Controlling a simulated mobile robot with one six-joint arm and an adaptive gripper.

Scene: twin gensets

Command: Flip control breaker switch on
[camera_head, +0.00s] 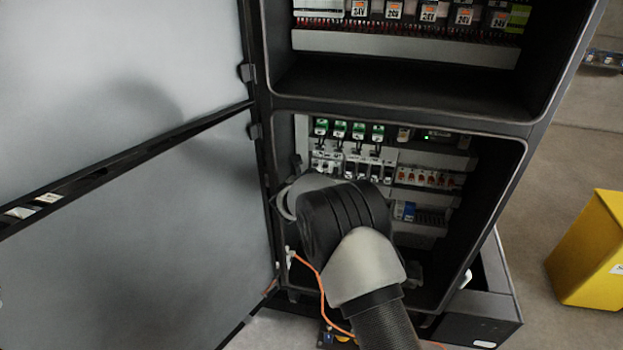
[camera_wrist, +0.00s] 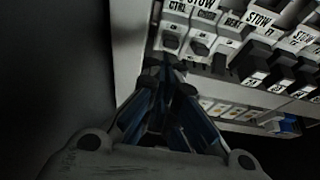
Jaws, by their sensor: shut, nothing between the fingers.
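The breaker labelled CTRL (camera_wrist: 171,40) is the leftmost one in the row at the top of the wrist view. In the head view, the breaker row (camera_head: 352,165) shows in the lower compartment of the open cabinet. There my own arm covers the gripper and the area just below the row.
The dark cabinet side wall (camera_wrist: 55,60) is close at left. The open lower door (camera_head: 170,230) hangs at left. A yellow box (camera_head: 590,250) stands on the floor at right.

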